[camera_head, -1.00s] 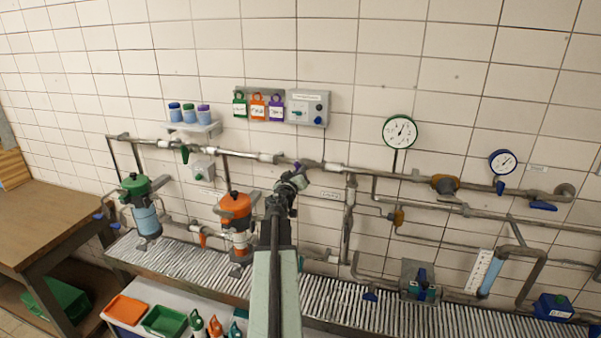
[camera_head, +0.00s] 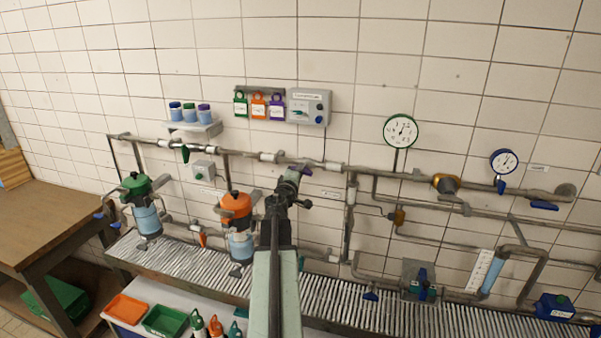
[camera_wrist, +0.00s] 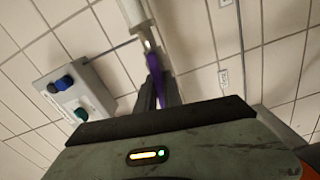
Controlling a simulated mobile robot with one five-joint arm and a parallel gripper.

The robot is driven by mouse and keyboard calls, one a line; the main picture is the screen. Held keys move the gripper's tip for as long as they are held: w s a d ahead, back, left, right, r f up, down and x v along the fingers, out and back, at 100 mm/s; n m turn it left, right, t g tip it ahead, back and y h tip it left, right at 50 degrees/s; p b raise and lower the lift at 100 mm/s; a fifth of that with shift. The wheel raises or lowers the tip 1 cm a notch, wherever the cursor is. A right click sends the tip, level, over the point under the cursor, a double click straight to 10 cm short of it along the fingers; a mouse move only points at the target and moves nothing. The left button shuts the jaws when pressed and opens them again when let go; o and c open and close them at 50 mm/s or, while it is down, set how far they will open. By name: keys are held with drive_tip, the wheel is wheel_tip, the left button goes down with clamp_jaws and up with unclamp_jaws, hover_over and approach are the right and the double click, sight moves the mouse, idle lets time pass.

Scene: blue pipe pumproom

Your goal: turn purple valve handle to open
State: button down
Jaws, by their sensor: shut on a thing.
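The purple valve handle (camera_head: 305,170) sits on the upper grey pipe, right of the orange-topped pump unit. In the head view only a short purple piece shows beside my gripper (camera_head: 293,175), which hides the rest. In the wrist view the purple handle (camera_wrist: 154,66) runs down between my two dark fingers. My gripper (camera_wrist: 157,92) is shut on it there. A pale pipe fitting shows just beyond the handle in the wrist view.
A grey control box (camera_head: 308,107) and green, orange and purple tags (camera_head: 258,105) hang on the wall above. The orange-topped pump (camera_head: 236,207) stands close on the left. A green-rimmed gauge (camera_head: 400,131) is to the right.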

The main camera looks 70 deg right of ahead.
drive_tip(key=shift+f+n, duration=0.1)
drive_tip(key=shift+n, duration=0.9)
drive_tip(key=c, duration=1.5)
unclamp_jaws()
drive_tip(key=a, duration=0.7)
drive_tip(key=shift+s+a, duration=0.2)
drive_tip(key=shift+a, duration=0.2)
